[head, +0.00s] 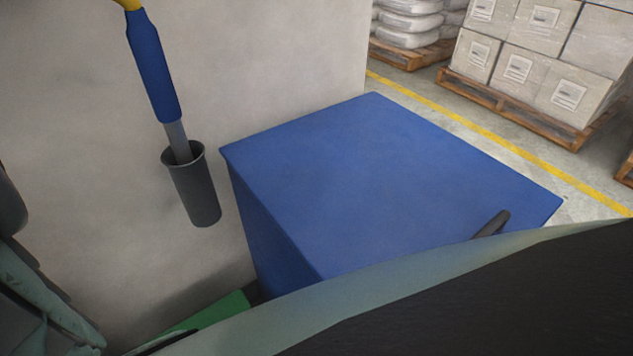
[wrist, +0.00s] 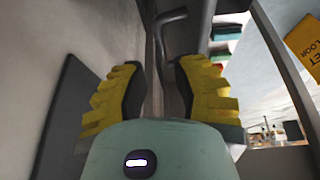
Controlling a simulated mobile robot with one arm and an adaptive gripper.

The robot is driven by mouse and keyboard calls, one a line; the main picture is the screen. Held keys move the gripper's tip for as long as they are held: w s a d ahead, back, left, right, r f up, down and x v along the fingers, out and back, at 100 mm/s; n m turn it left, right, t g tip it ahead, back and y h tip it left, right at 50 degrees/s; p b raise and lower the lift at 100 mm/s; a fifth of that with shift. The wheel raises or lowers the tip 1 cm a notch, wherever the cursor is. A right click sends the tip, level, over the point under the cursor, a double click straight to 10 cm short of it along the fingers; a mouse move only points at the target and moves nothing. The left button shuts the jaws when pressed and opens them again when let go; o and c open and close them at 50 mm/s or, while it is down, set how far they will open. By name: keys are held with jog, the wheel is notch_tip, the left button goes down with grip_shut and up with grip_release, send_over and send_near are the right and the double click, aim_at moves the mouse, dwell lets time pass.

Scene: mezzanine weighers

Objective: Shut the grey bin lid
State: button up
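In the wrist view, my gripper (wrist: 161,92) is open, its two yellow ribbed fingers spread apart with nothing held between them. A dark grey bent bar (wrist: 171,17) shows beyond the fingertips, in line with the gap; I cannot tell its distance or whether it belongs to the bin. A flat dark grey panel (wrist: 68,105) stands at the left of the wrist view, partly hidden behind the left finger. I cannot tell whether it is the bin lid. No grey bin lid can be made out for certain in the head view, and my gripper is not seen there.
A large blue box (head: 370,180) stands by a pale wall (head: 270,60). A dark grey holder (head: 192,190) holds a blue-handled tool (head: 153,70). Cartons on a pallet (head: 520,105) stand at the back right. A yellow sign (wrist: 307,45) shows in the wrist view.

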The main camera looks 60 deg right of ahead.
jog(key=b+x, duration=0.1)
jog(key=x, duration=0.7)
jog(key=shift+a+f, duration=0.1)
jog(key=shift+f, duration=0.1)
jog(key=shift+o, duration=0.4)
grip_shut()
